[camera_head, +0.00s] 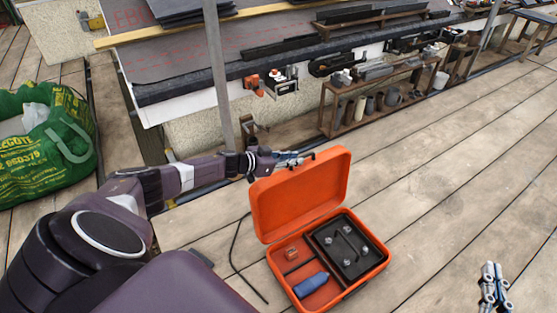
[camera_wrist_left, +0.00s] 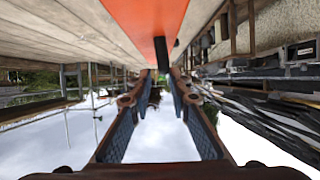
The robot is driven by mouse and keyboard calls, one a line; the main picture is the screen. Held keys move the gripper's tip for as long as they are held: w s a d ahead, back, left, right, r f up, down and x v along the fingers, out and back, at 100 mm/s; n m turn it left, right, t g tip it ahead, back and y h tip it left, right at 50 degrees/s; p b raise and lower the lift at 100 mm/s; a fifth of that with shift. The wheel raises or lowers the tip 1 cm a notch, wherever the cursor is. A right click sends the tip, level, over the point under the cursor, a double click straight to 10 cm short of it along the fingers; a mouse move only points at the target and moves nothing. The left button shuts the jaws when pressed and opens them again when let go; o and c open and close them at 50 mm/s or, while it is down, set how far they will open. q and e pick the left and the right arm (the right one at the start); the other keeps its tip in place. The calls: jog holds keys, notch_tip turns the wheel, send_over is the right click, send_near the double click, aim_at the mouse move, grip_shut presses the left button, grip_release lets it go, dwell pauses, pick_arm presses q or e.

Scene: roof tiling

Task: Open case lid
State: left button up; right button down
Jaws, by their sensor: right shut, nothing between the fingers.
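The orange case (camera_head: 376,277) stands on the wooden deck with its lid (camera_head: 300,195) raised, roughly upright, at the back left side of its base. Inside the base are a dark panel with metal knobs, a blue item (camera_head: 311,285) and a small copper-coloured piece. My left gripper (camera_head: 290,159) is behind the lid's top edge, close to the dark handle. In the left wrist view its fingers (camera_wrist_left: 163,76) are apart, with the orange lid (camera_wrist_left: 150,18) and dark handle (camera_wrist_left: 161,54) just beyond the tips. Contact is unclear. My right gripper (camera_head: 494,286) is shut and empty at the lower right.
A green bag (camera_head: 45,150) lies at the left. A metal pole (camera_head: 218,75) rises behind my left arm, and a wooden shelf (camera_head: 375,95) with pots stands behind. A thin black rod (camera_head: 236,250) lies left of the case. The deck to the right is largely clear.

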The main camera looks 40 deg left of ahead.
pick_arm(q)
jog(key=shift+v, duration=3.5)
